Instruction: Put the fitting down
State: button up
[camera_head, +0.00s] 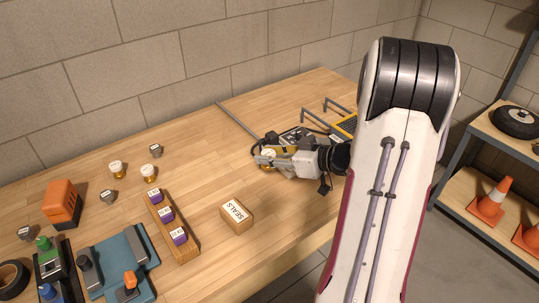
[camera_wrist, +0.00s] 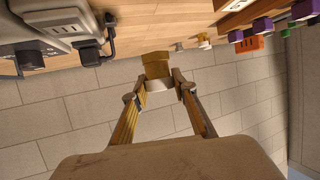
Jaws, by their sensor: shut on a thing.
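My gripper (camera_head: 262,162) is at the middle right of the bench, its arm reaching in from the right. It is shut on a brass fitting with a white end (camera_head: 268,154). In the wrist view the fitting (camera_wrist: 157,66) sits between the two fingertips of my gripper (camera_wrist: 155,90), its brass body pointing away from the palm. Whether its far end touches the bench cannot be told.
A SEALS block (camera_head: 237,216) and a wooden rack with purple labelled pieces (camera_head: 172,226) lie left of my gripper. Grey parts (camera_head: 108,197), an orange box (camera_head: 62,204) and a teal fixture (camera_head: 122,262) are further left. A grey device with a cable (camera_wrist: 62,22) is close by.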

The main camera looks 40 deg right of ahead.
dwell(0.3)
jog(key=w+a+n+y, duration=0.1)
jog(key=w+a+y, duration=0.1)
jog(key=w+a, duration=1.9)
jog(key=w+d+m+h, duration=0.2)
jog(key=w+d+h, duration=0.1)
jog(key=w+d, duration=0.2)
jog(key=shift+r, duration=0.15)
jog(key=shift+f, duration=3.1)
jog(key=shift+f, duration=0.1)
jog(key=shift+f, duration=1.8)
